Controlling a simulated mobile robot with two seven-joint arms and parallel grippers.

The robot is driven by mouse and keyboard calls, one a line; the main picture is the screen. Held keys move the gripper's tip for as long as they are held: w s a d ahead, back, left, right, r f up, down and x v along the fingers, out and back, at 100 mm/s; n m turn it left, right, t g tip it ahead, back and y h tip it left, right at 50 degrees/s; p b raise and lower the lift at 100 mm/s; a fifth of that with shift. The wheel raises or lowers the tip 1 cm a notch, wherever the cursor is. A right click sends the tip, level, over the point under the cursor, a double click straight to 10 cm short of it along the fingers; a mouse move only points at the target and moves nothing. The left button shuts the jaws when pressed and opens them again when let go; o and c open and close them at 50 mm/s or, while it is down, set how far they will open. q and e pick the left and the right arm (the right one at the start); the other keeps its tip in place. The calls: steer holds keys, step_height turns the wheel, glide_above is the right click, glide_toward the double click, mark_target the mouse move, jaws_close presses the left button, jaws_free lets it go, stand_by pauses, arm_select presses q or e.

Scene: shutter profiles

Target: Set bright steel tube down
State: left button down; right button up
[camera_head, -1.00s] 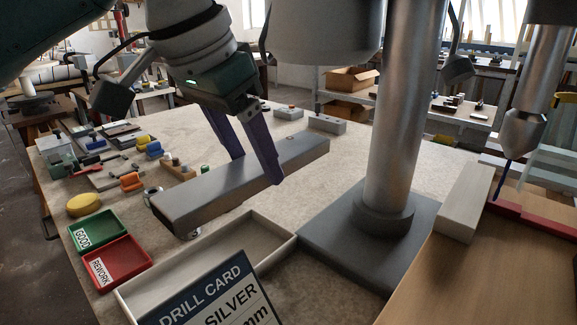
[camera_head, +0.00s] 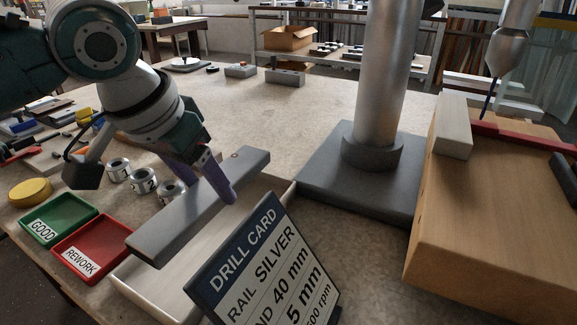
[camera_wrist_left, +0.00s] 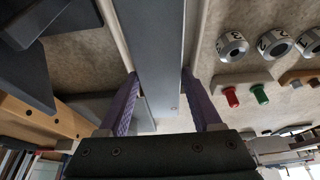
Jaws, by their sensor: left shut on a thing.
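The bright steel tube (camera_head: 190,213) is a long grey square-sided bar with a small hole near its far end. My left gripper (camera_head: 208,187) has its purple fingers on either side of the tube and is shut on it. In the left wrist view the tube (camera_wrist_left: 157,55) runs lengthwise between the two fingers (camera_wrist_left: 160,100). In the head view the tube lies over the white tray (camera_head: 152,292) and hides much of its inside. I cannot tell whether it touches the tray. My right gripper is not in view.
The drill card (camera_head: 262,270) stands in front of the tray. Green GOOD (camera_head: 70,212) and red REWORK (camera_head: 75,268) trays lie at left, near numbered metal cylinders (camera_head: 143,180). The drill column (camera_head: 380,90) stands on its base at right, beside a wooden block (camera_head: 490,215).

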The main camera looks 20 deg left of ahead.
mark_target(222, 228)
arm_select(q)
steer(key=shift+f+b, duration=0.65)
steer(key=shift+f, duration=2.55)
steer(key=shift+f, duration=0.15)
steer(key=shift+c, duration=0.3)
jaws_free()
steer(key=p+v, duration=0.3)
steer(key=v, duration=0.9)
